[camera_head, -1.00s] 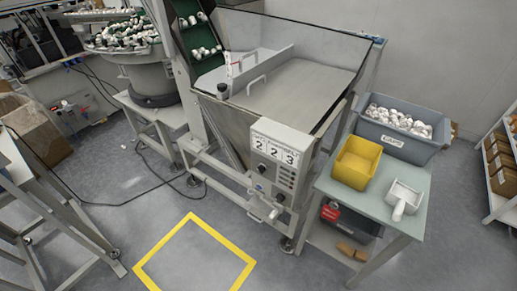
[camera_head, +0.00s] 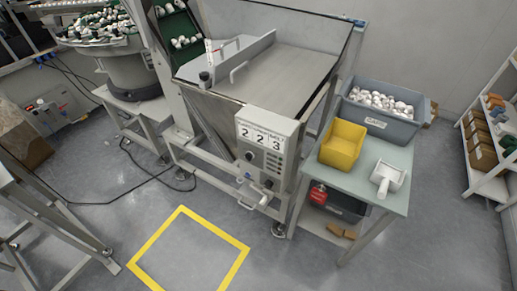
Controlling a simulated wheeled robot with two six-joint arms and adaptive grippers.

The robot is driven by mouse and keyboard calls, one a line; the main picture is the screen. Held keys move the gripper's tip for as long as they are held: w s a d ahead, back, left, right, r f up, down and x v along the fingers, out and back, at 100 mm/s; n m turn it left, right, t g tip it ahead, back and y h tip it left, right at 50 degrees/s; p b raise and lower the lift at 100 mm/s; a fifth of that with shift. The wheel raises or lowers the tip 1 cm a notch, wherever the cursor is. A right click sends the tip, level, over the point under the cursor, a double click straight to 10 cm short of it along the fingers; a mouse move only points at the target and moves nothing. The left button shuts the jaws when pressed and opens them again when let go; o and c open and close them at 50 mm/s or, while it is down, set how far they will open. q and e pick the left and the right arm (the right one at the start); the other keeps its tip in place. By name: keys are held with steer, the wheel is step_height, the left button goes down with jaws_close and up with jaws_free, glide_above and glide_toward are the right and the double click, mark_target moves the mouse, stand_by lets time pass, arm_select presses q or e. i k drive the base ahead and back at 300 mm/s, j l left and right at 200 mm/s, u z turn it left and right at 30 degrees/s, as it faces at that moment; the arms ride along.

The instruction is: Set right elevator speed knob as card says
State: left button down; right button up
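The control box (camera_head: 266,145) stands on the front of the elevator hopper, near the middle of the head view. A white card (camera_head: 261,137) on its upper face reads 2, 2, 3 in large figures, with smaller headings that are hard to read. Below the card are small dark knobs (camera_head: 249,156) and rows of small buttons or labels; the knob settings are too small to tell. Neither of my grippers shows in this view.
A green side table (camera_head: 392,198) to the right holds a yellow bin (camera_head: 342,144), a white scoop (camera_head: 388,178) and a grey crate (camera_head: 384,126) of white caps stands behind. A yellow floor square (camera_head: 236,268) lies in front, empty. A stand (camera_head: 50,215) is at left.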

mark_target(268, 184)
steer(key=j+z, duration=0.3)
steer(key=j, duration=1)
steer(key=j+z, duration=0.25)
steer(key=j, duration=1)
